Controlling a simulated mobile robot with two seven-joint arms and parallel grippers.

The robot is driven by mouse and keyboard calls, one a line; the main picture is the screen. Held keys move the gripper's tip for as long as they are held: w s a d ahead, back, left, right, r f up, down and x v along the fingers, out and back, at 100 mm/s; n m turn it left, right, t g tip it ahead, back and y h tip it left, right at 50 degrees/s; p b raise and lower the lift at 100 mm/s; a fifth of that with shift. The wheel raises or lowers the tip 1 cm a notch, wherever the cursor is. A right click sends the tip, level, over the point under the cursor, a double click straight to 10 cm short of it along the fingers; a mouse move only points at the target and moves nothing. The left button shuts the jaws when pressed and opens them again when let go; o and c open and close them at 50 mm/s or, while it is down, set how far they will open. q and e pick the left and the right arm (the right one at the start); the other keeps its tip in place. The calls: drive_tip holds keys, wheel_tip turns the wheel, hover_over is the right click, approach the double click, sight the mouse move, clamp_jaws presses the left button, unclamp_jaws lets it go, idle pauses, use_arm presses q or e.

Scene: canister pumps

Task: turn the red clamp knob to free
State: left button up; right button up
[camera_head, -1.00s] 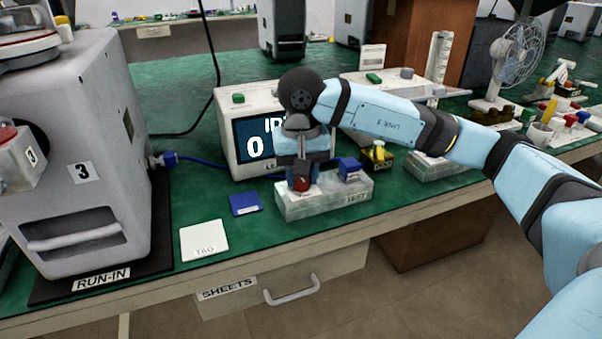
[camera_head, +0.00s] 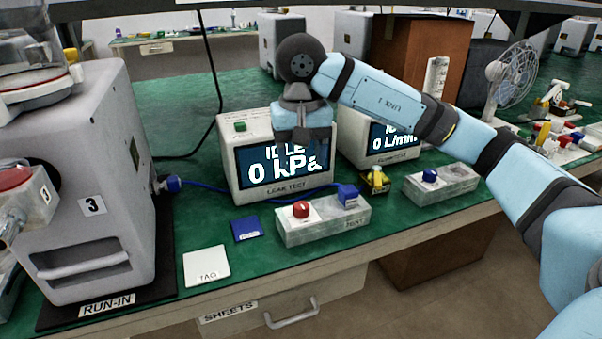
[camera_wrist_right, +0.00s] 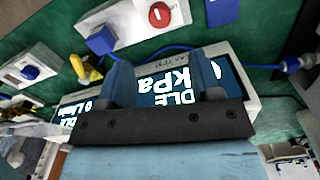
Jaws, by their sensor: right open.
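The red clamp knob (camera_head: 301,209) sits on the left part of a pale grey block (camera_head: 325,227) at the bench's front edge. In the right wrist view the red knob (camera_wrist_right: 159,14) shows at the top, beyond the fingers, with a white line across its top. My right gripper (camera_head: 300,138) is open and empty, raised above and behind the knob, in front of the leak test screen. Its two fingers (camera_wrist_right: 166,84) stand apart in the wrist view and touch nothing that I can see. My left gripper is not in view.
A blue block (camera_head: 348,195) stands on the same fixture, right of the knob. The leak test box (camera_head: 235,190) stands behind it, reading IDLE and 0 kPa. A blue hose runs left to the grey machine (camera_head: 95,180). A white tag (camera_head: 206,265) lies front left.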

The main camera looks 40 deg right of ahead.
drive_tip(key=shift+r+p, duration=0.4)
drive_tip(key=shift+r, duration=1.35)
